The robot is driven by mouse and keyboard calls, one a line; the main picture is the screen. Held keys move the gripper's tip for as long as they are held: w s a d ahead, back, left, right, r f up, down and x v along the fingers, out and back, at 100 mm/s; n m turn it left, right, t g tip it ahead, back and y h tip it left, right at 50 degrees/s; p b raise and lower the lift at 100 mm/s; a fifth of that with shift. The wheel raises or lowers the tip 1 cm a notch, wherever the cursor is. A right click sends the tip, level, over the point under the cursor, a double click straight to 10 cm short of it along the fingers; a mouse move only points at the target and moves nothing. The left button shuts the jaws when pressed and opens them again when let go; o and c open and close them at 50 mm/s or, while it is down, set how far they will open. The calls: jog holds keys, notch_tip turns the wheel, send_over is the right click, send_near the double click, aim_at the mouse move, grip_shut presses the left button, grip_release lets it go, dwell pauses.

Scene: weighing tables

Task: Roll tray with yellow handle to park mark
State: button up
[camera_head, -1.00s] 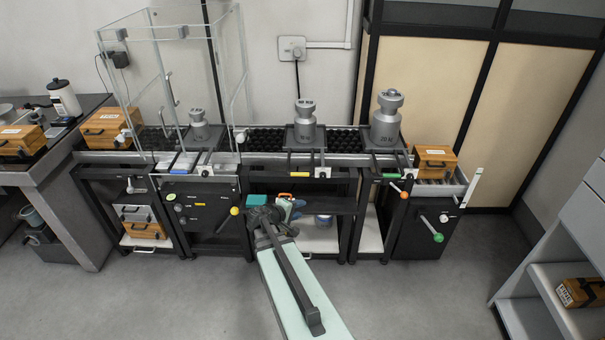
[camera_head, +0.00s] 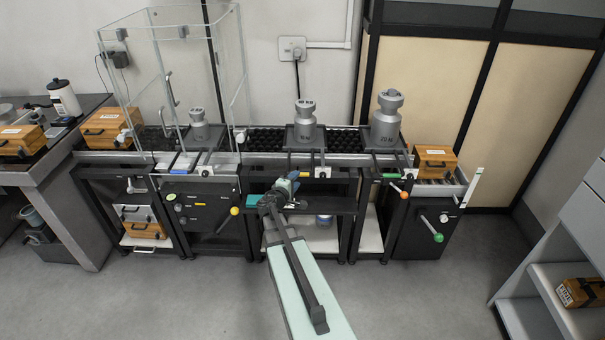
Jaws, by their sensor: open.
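The tray (camera_head: 321,141) in the middle of the roller track carries a grey cylindrical weight (camera_head: 305,124). Its yellow handle, on the front side, is now mostly hidden behind my gripper. My gripper (camera_head: 294,175) is open, right at the front of this tray, at about handle height. I cannot tell whether the fingers are around the handle or just short of it. I cannot make out a park mark with certainty.
A tray with a larger weight (camera_head: 387,124) and green handle (camera_head: 390,175) stands to the right. Rollers (camera_head: 265,140) between the left and middle trays are bare.

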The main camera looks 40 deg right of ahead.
jog(key=x, duration=0.7)
jog(key=shift+d, duration=0.25)
jog(key=shift+w, duration=0.1)
grip_shut()
